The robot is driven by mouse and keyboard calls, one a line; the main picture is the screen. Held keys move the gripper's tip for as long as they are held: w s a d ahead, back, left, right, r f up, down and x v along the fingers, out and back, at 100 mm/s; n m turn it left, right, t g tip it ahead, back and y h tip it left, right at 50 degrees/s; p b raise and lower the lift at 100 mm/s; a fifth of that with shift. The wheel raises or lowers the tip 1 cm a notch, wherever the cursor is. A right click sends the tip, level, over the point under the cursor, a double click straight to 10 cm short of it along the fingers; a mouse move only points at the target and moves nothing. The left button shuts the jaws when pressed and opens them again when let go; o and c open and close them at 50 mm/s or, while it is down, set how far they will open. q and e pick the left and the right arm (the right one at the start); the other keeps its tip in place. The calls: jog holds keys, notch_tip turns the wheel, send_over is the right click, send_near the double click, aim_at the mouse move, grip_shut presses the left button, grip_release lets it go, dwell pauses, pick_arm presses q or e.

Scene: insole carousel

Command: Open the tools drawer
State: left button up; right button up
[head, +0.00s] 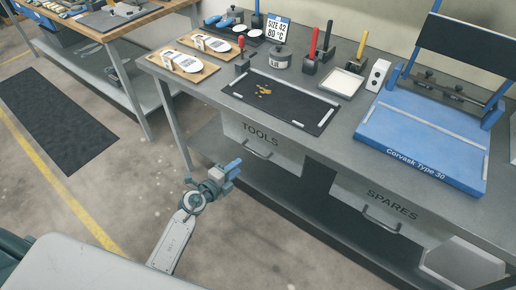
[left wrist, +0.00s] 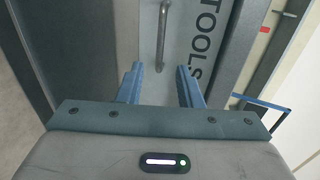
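The tools drawer (head: 262,146) is a grey box under the workbench top, marked TOOLS, with a metal bar handle (head: 257,151) on its front. It looks closed in the head view. My left gripper (head: 234,168) is in front of the drawer, a little left of and below the handle in the picture. In the left wrist view the drawer front (left wrist: 188,14) and the handle (left wrist: 162,38) lie ahead of the blue fingers. The fingers (left wrist: 160,88) are apart with nothing between them, and the handle is beyond their tips. My right gripper is not in view.
A second drawer marked SPARES (head: 390,208) hangs to the right. The workbench (head: 338,120) carries a black mat (head: 280,100), insoles on wooden boards, upright tools and a blue press (head: 420,140). A lower shelf runs beneath the drawers. Floor at the left is open.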

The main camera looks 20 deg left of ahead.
pick_arm(q)
jog(key=b+x, duration=0.1)
jog(key=x, duration=0.8)
jog(key=shift+w, duration=0.3)
grip_shut()
